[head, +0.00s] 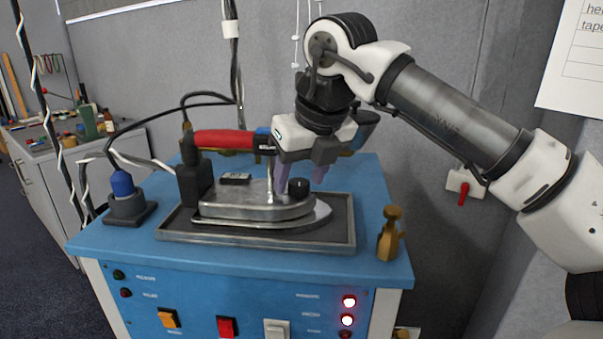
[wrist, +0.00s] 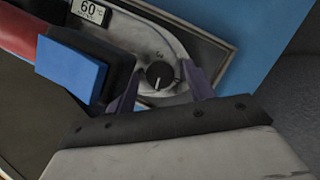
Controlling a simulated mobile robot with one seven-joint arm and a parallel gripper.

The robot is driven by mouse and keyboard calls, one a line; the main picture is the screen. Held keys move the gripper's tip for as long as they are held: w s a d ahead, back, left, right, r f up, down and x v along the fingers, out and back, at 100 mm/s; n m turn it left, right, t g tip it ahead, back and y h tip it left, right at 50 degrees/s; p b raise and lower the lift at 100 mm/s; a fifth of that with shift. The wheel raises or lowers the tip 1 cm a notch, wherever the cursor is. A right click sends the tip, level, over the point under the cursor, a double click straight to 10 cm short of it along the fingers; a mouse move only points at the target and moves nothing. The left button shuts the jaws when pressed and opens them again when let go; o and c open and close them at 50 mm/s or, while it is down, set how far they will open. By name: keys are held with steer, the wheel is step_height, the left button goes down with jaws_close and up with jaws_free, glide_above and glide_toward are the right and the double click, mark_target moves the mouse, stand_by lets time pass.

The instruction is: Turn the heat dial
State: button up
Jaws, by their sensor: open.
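The heat dial is a small black knob (head: 299,187) on top of the silver iron (head: 250,210). In the wrist view the dial (wrist: 159,75) shows a white pointer line toward the bottom of the picture. My gripper (head: 299,184) is above the iron, pointing down, with its purple fingers apart. In the wrist view my gripper's fingers (wrist: 163,95) stand one on each side of the dial, with a visible gap to it. Whether the fingertips are level with the dial cannot be told.
The iron's red handle (head: 222,140) with a blue end passes close beside my gripper. The iron rests in a grey tray (head: 180,236) on a blue cabinet (head: 365,210). A brass bottle-shaped object (head: 390,234) stands at right, a blue-topped black holder (head: 124,197) at left.

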steer(key=v, duration=1.3)
steer(key=shift+s+d+r, duration=0.15)
steer(key=shift+s+r, duration=0.05)
steer(key=shift+r, duration=0.1)
